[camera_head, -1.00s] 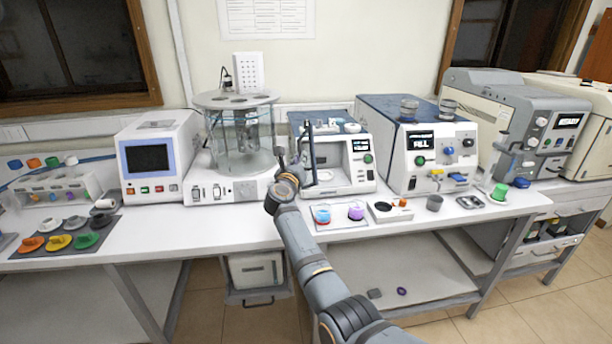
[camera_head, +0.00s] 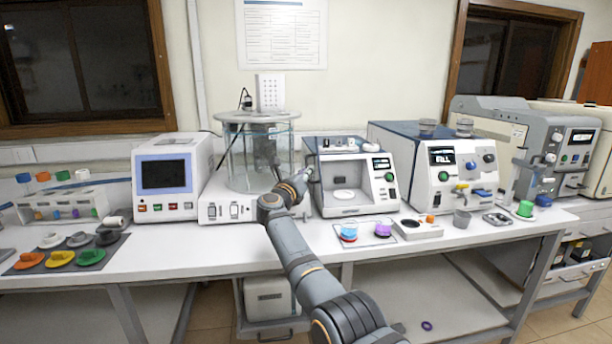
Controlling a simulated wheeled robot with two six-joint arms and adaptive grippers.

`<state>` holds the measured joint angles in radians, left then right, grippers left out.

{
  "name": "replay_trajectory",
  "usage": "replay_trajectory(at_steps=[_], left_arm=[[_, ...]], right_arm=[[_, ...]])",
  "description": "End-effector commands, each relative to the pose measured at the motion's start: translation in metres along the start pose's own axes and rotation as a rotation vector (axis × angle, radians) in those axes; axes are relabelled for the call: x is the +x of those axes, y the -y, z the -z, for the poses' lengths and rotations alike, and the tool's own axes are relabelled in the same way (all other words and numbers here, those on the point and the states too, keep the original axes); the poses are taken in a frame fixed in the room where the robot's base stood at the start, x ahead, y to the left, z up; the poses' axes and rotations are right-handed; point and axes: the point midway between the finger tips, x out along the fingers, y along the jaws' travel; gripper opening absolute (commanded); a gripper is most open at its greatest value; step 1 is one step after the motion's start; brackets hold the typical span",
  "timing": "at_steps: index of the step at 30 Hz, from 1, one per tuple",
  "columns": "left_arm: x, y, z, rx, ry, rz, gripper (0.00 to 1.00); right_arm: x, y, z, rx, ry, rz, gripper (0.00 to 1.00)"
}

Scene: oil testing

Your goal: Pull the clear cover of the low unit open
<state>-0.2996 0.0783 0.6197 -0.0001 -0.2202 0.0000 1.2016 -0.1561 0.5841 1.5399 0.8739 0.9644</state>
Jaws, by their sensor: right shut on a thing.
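The low unit (camera_head: 381,204) is a white and blue box with a small screen, a green button and a recessed chamber, at the middle of the bench. A pale round plate shows in its chamber. My right gripper (camera_head: 304,177) is at the left front edge of this unit, shut on the cover's handle. The arm hides most of the grip. The clear cover is hard to make out; the chamber's front looks uncovered, but I cannot tell the cover's exact angle. My left gripper is not in view.
A glass bath (camera_head: 257,158) stands close left of my right gripper. A tray with blue-red and purple cups (camera_head: 383,230) lies in front of the low unit. A larger blue-and-white unit (camera_head: 432,190) stands to its right.

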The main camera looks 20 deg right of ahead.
Motion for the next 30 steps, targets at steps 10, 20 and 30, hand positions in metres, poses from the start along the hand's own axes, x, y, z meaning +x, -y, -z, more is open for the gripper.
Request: replay_trajectory(at_steps=[10, 20, 30], left_arm=[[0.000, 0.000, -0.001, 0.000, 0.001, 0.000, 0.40], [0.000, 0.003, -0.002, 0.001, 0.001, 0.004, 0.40], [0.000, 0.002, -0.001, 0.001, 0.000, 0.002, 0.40]], right_arm=[[0.001, 0.001, 0.001, -0.001, -0.002, 0.000, 0.28], [0.000, 0.000, 0.001, 0.000, -0.001, 0.000, 0.32], [-0.040, -0.002, 0.002, 0.003, -0.001, -0.003, 0.32]])
